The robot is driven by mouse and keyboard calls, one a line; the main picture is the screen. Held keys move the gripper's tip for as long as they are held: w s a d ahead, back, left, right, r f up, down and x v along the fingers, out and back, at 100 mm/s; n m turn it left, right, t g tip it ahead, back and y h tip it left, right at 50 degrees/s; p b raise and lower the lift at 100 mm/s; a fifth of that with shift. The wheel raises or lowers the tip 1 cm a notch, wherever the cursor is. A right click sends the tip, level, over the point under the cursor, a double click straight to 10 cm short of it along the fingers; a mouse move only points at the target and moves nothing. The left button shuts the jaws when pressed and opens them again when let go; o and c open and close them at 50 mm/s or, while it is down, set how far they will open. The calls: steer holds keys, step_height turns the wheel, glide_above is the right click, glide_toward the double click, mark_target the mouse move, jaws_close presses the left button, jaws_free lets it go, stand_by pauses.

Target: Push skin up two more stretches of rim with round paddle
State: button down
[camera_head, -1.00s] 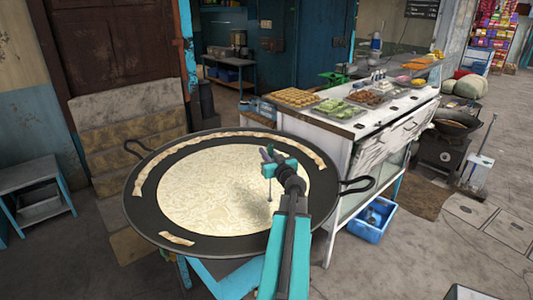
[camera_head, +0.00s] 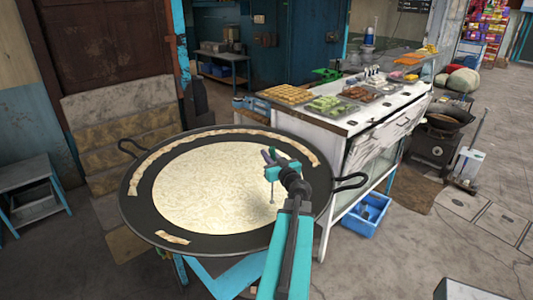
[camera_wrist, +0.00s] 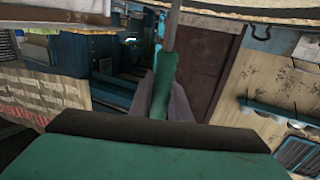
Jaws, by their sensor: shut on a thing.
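The wide dark pan (camera_head: 138,214) holds pale cream milk (camera_head: 205,190) in its middle. A long strip of pale skin (camera_head: 160,148) lies along the far and left rim. A short separate piece of skin (camera_head: 172,237) lies on the near-left rim. My gripper (camera_head: 270,164) is over the right part of the milk. It is shut on the green handle (camera_wrist: 163,85) of the paddle, whose thin metal shaft (camera_wrist: 173,30) shows in the wrist view. In the head view a thin shaft (camera_head: 272,192) points down toward the milk. The paddle's round end cannot be made out.
Loop handles stick out at the pan's left (camera_head: 127,147) and right (camera_head: 351,182). A white counter (camera_head: 350,160) with food trays stands close behind on the right, a blue crate (camera_head: 366,216) below it. A small table (camera_head: 32,190) is at the left.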

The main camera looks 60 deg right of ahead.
steer(key=shift+s+a, duration=0.2)
steer(key=shift+s, duration=0.4)
steer(key=shift+s+p, duration=0.1)
steer(key=shift+p, duration=0.2)
steer(key=shift+s+a+r+p, duration=0.15)
steer(key=shift+s+r+p, duration=0.1)
steer(key=shift+s, duration=0.45)
steer(key=shift+s+a+r+p, duration=0.15)
steer(key=shift+s+r+p, duration=0.1)
steer(key=shift+s, duration=0.4)
steer(key=shift+s+a+r+p, duration=0.15)
steer(key=shift+s+r+p, duration=0.1)
steer(key=shift+s, duration=0.45)
steer(key=shift+s+a, duration=0.1)
